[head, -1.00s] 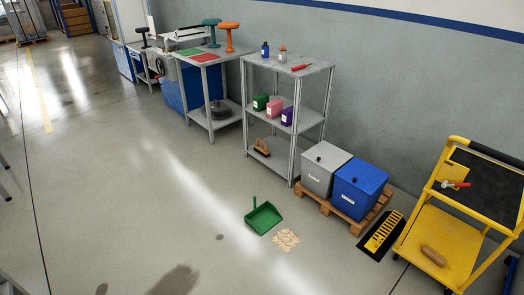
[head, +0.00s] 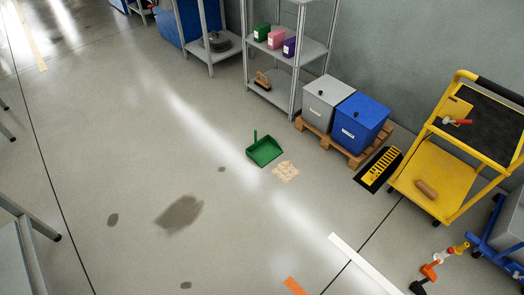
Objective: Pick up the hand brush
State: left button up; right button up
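A brush-like thing with a brown wooden body and dark bristles (head: 262,80) lies on the lowest shelf of the grey metal rack (head: 293,95). A rounded brown thing (head: 427,189) lies on the lower deck of the yellow cart; it is too small to tell whether it is a brush. A green dustpan (head: 264,152) with an upright handle stands on the floor, beside a patch of pale shavings (head: 286,171). Neither of my grippers shows in the head view.
A grey bin (head: 326,98) and blue bin (head: 361,124) stand on a wooden pallet (head: 334,145). A black-yellow floor piece (head: 379,169) lies beside the yellow cart (head: 450,165). Orange and red parts (head: 431,268) stand lower right. Dark stains (head: 180,214) mark the otherwise open floor.

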aim_at(266, 86)
jog(key=i+j+u, duration=0.35)
jog(key=i, duration=0.4)
jog(key=i+u, duration=0.35)
jog(key=i, duration=0.45)
jog(key=i+l+u, duration=0.15)
jog(key=i+u, duration=0.2)
jog(key=i, duration=0.45)
jog(key=i+j+z, duration=0.15)
jog(key=i, duration=0.7)
jog(key=i+z, duration=0.2)
jog(key=z, duration=0.3)
jog(key=i+z, duration=0.2)
jog(key=z, duration=0.25)
jog(key=i+j+z, duration=0.1)
jog(key=z, duration=0.4)
jog(key=i+j, duration=0.05)
